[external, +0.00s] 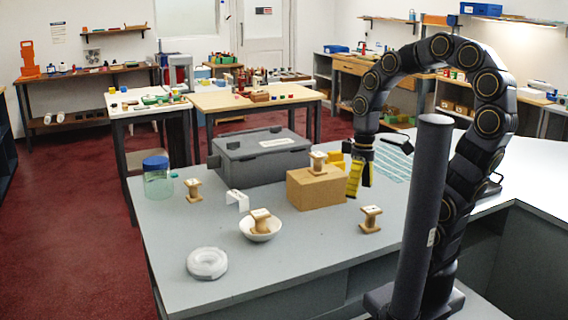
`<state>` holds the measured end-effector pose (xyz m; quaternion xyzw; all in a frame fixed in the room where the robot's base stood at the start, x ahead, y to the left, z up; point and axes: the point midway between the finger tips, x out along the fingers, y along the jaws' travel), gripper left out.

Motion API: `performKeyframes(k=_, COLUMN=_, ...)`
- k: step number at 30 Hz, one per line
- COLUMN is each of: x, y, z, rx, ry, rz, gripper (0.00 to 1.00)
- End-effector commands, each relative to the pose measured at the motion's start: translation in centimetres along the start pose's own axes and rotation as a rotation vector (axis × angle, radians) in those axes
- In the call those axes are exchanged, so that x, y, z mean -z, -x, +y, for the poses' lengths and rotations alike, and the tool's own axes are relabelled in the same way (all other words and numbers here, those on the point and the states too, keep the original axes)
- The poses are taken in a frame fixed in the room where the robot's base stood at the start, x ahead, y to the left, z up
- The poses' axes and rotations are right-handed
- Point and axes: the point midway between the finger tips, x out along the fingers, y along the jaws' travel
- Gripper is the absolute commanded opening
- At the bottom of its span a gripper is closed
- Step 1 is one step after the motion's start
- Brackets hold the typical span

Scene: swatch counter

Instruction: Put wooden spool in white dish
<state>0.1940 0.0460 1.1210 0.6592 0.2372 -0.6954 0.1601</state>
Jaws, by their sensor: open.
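Several wooden spools are in view. One spool (261,219) sits in the white dish (274,230), near the middle of the grey counter. Another spool (371,219) stands on the counter to the right of the dish. A third spool (318,163) stands on top of a brown box, and one more spool (194,190) stands at the left, near a jar. My gripper (359,184) points down with yellow fingers, open, just right of the brown box. It appears empty, above and behind the right spool.
The brown box (317,190) stands between my gripper and the dish. A grey case (259,160) lies behind it, a blue-lidded jar (158,182) at left. A white bracket (237,199) and a clear roll (207,263) lie near the dish. The front counter is mostly clear.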

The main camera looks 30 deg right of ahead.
Motion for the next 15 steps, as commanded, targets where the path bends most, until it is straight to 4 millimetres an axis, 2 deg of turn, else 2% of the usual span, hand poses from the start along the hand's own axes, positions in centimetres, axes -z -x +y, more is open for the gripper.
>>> performKeyframes(k=1, x=-2.6, y=-0.3, z=0.2, rx=-0.023, ry=-0.142, rz=-0.025, gripper=0.72)
performKeyframes(k=3, x=-5.3, y=-1.0, z=0.2, rx=-0.042, ry=-0.316, rz=-0.060, gripper=0.72)
performKeyframes(k=6, x=-7.8, y=-1.6, z=0.0, rx=-0.058, ry=-0.489, rz=-0.088, gripper=0.72)
performKeyframes(k=9, x=-8.9, y=-1.9, z=-0.1, rx=-0.065, ry=-0.569, rz=-0.100, gripper=0.72)
performKeyframes(k=15, x=-9.0, y=-1.9, z=-0.1, rx=-0.066, ry=-0.583, rz=-0.102, gripper=0.72)
